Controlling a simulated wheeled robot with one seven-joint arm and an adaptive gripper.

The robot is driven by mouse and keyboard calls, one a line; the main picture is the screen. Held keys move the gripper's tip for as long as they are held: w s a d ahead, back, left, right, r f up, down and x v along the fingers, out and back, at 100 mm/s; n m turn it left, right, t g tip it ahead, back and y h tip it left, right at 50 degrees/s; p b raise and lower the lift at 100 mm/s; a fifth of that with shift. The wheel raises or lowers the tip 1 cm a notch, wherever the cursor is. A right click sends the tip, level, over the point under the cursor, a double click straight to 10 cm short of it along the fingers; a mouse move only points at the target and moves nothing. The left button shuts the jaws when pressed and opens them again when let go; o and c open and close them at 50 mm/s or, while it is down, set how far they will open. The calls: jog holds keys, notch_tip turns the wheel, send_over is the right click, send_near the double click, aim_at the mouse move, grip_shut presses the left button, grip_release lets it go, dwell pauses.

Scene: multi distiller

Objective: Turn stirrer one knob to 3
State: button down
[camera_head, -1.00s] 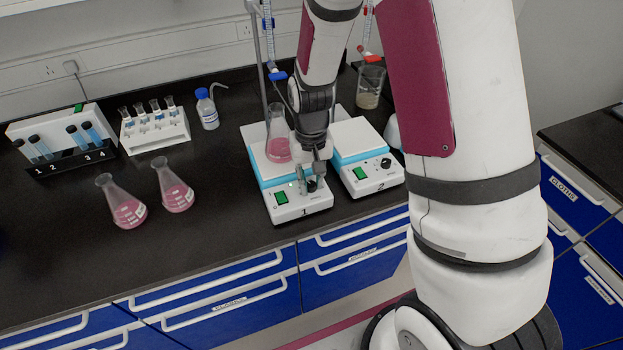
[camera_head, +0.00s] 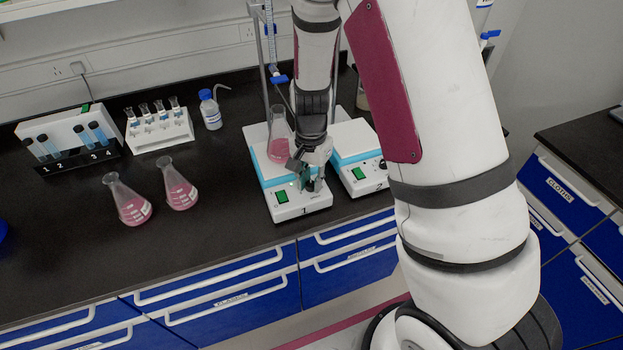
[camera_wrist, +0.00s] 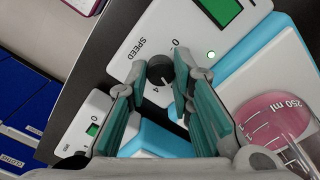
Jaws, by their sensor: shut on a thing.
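Stirrer one (camera_head: 287,213) is a white and light-blue plate unit marked 1 on the bench, with a green switch (camera_head: 281,196). Its black speed knob (camera_wrist: 159,69) shows in the wrist view between my fingertips, by the printed word SPEED, a 0 and a 4. My gripper (camera_wrist: 160,77), with teal finger pads, is shut on the knob from both sides. In the head view my gripper (camera_head: 311,184) covers the knob. I cannot tell the knob's exact setting.
A flask of pink liquid (camera_head: 278,148) stands on stirrer one, close to my gripper. Stirrer two (camera_head: 363,180) is just right. Two pink flasks (camera_head: 128,205) (camera_head: 178,190), a tube rack (camera_head: 160,132) and a capped bottle (camera_head: 209,112) stand left. The front-left bench is clear.

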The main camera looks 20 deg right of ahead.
aim_at(311, 184)
dwell(0.3)
jog(key=shift+w, duration=0.1)
jog(key=c, duration=1.4)
grip_release()
jog(key=shift+r, duration=0.1)
notch_tip(311, 184, up, 12)
